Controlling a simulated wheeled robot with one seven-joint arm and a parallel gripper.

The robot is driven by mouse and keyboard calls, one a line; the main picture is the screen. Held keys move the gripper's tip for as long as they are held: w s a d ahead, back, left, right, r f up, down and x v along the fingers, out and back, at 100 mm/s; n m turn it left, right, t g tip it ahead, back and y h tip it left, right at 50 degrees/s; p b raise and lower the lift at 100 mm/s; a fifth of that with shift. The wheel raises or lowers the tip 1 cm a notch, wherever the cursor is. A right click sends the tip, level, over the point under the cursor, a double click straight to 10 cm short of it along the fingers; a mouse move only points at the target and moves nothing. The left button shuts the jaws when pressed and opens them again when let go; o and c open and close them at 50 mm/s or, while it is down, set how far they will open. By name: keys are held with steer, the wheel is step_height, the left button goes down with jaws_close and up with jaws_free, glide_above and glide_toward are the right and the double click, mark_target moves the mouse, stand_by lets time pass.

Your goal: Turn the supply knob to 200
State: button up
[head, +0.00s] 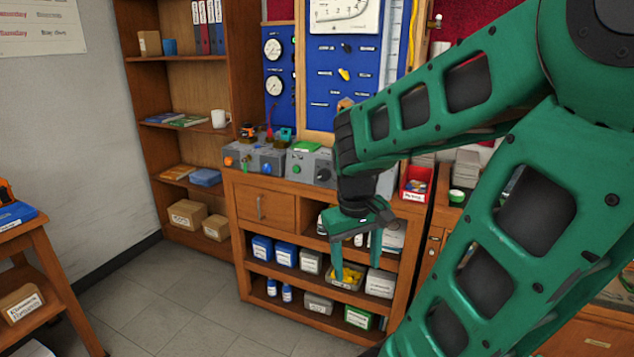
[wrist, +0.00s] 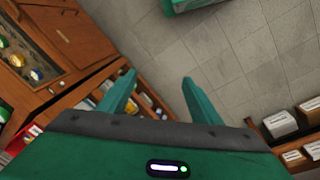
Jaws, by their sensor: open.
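Several grey boxes with coloured knobs stand in a row on the wooden cabinet top in the head view. I see an orange knob (head: 229,161), a blue knob (head: 266,168), a green knob (head: 297,169) and a black knob (head: 323,174). Their labels are too small to read, so I cannot tell which is the supply knob. My gripper (head: 356,257) hangs pointing down in front of the cabinet shelves, right of the boxes and lower. It is open and empty, apart from every knob. In the wrist view its fingers (wrist: 159,80) are spread over the floor and cabinet.
The cabinet shelves (head: 290,291) hold several containers. A red bin (head: 416,184) is at the right. A bookcase (head: 150,100) is behind left. Floor is clear in front.

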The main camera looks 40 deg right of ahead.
steer(key=w+d+f+n+h, duration=0.2)
steer(key=w+d+n+h, duration=0.25)
steer(key=w+d, duration=0.65)
steer(key=n+t+h, duration=0.6)
steer(key=n+h, duration=0.5)
steer(key=n, duration=1.1)
glide_toward(323, 176)
steer(key=shift+t, duration=0.4)
steer(key=x, duration=0.8)
steer(key=shift+s+d+f, duration=0.1)
steer(key=shift+d+f, duration=0.05)
steer(key=shift+d, duration=0.1)
steer(key=c, duration=1.1)
steer(key=shift+a, duration=0.3)
steer(key=shift+d, duration=0.15)
